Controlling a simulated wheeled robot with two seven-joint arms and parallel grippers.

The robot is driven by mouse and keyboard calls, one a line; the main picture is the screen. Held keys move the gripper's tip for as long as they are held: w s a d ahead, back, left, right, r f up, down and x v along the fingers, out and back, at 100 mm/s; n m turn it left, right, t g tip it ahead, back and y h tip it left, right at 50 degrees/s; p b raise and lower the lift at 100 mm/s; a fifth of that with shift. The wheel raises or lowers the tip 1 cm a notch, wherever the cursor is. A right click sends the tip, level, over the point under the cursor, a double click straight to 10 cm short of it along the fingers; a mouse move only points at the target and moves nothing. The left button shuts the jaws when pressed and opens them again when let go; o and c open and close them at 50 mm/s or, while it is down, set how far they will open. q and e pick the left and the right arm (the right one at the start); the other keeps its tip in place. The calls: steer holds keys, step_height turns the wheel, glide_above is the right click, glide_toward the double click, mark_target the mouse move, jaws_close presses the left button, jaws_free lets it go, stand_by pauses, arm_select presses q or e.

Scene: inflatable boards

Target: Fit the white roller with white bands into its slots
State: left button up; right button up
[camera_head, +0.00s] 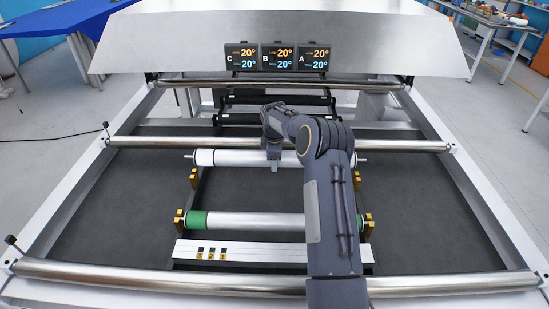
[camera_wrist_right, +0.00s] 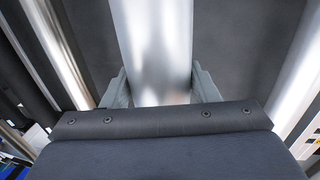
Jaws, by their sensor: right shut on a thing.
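The white roller with white bands (camera_head: 228,158) lies crosswise in the head view, its thin shaft ends showing at left and right. Its silver middle shows between my fingers in the right wrist view (camera_wrist_right: 152,45). My right gripper (camera_head: 273,158) is shut on the roller's middle, one finger on each side (camera_wrist_right: 160,90). The gold slot brackets, at left (camera_head: 194,178) and right (camera_head: 360,184), appear just in front of and below the roller ends. I cannot tell the exact height gap. My right forearm hides part of the roller's right half. My left gripper is out of view.
A green-banded roller (camera_head: 250,222) sits in the nearer gold brackets. A white labelled plate (camera_head: 235,252) lies in front. Fixed steel bars (camera_head: 150,143) cross the frame, and black rollers (camera_head: 240,119) lie behind. Three displays (camera_head: 277,57) stand at the back.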

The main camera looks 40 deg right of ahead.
steer(key=shift+f+b, duration=1.8)
steer(key=shift+f, duration=1)
steer(key=shift+f+b, duration=1.4)
steer(key=shift+f, duration=0.55)
steer(key=o, duration=1.6)
steer(key=shift+o, duration=0.2)
steer(key=shift+s+f, duration=0.1)
steer(key=shift+s+a+r+b, duration=0.1)
steer(key=shift+s+a+r, duration=0.1)
steer(key=shift+r, duration=1.1)
steer(key=shift+s+a+r+b, duration=0.15)
steer(key=shift+r, duration=1.15)
steer(key=shift+s+a+r+b, duration=0.1)
steer(key=shift+s+a+r, duration=0.1)
steer(key=shift+r, duration=1.1)
